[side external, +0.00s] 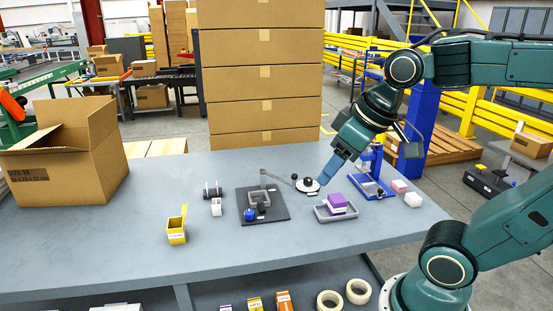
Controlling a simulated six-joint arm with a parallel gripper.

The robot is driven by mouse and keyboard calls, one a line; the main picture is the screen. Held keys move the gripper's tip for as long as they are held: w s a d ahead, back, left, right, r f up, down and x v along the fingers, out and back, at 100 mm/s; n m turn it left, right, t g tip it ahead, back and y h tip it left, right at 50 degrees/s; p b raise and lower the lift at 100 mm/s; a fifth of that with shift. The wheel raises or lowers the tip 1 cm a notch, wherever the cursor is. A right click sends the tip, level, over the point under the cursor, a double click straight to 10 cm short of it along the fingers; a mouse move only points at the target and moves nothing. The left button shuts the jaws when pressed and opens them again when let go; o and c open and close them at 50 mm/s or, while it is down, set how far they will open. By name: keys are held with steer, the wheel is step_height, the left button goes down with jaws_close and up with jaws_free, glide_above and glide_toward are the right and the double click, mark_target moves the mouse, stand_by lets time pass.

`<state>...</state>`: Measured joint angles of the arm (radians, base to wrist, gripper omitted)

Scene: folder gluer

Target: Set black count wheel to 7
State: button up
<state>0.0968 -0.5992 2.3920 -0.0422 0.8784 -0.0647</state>
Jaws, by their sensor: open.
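A round white dial with a black centre (307,185) lies on the grey table, right of the dark plate. It may be the count wheel, but it is too small here to read any digit. My gripper (328,178) points down and left, with its blue fingers just right of the dial and seen almost edge-on. I cannot tell whether the fingertips touch the dial. Nothing shows held between them.
A dark plate (276,214) with a grey frame and blue knob is left of the dial. A grey tray (322,214) holding purple-and-white blocks is in front. A blue stand (369,178) rises behind my gripper. A yellow box (177,235) and open carton (86,172) are further left.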

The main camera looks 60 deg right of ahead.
steer(key=w+d, duration=0.7)
steer(key=w, duration=0.4)
glide_above(308, 179)
steer(key=s, duration=0.6)
step_height(308, 179, down, 18)
steer(key=shift+f+g, duration=0.15)
steer(key=shift+g, duration=0.25)
steer(key=shift+w, duration=0.1)
steer(key=x, duration=1.3)
steer(key=shift+a+f, duration=0.15)
steer(key=shift+f, duration=0.2)
steer(key=c, duration=1)
